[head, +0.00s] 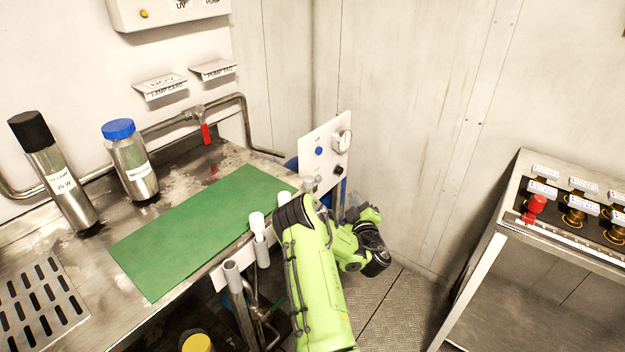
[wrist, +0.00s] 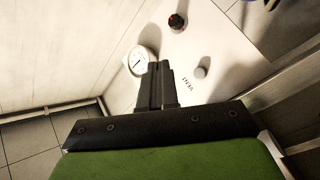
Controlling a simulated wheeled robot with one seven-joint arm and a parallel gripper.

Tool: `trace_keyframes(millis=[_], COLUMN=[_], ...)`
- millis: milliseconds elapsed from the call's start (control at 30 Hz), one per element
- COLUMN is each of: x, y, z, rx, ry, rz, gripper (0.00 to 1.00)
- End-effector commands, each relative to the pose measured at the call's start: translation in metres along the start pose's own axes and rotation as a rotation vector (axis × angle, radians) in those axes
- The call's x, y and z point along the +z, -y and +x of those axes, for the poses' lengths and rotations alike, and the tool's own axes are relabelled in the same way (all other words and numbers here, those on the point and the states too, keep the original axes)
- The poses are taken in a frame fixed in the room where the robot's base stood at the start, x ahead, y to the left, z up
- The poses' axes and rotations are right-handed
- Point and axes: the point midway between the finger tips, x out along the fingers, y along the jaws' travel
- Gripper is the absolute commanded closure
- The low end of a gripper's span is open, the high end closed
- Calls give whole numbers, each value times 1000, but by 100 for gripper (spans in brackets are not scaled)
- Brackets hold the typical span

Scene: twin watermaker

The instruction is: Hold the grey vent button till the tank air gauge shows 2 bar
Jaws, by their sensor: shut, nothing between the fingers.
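The white panel (head: 312,142) stands upright past the bench's right end. Its round air gauge (head: 342,140) also shows in the wrist view (wrist: 146,56), with a dark needle; the value is too small to read. The grey vent button (wrist: 200,72) sits on the panel beside the printed word VENT, to the right of the gauge. My gripper (wrist: 160,66) is shut and empty. In the wrist view its fingertips lie left of the button, apart from it, and overlap the gauge's lower right edge.
A dark knob with a red mark (wrist: 178,22) is above the button. The panel also has a blue knob (head: 319,151). The bench with a green mat (head: 200,230) lies left; a control stand (head: 540,235) is right. Floor between is clear.

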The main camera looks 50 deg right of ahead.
Motion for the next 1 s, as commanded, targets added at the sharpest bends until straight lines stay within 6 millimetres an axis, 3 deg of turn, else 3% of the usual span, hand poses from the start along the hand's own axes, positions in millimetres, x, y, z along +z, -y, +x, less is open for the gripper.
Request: trace_keyframes(millis=[233,700,1000], x=[-7,-40,-46], y=[7,40,45], z=[9,55,62], rx=[-1,0,0], ry=[-3,-2,1], rz=[2,2,2], gripper=[100,100,100])
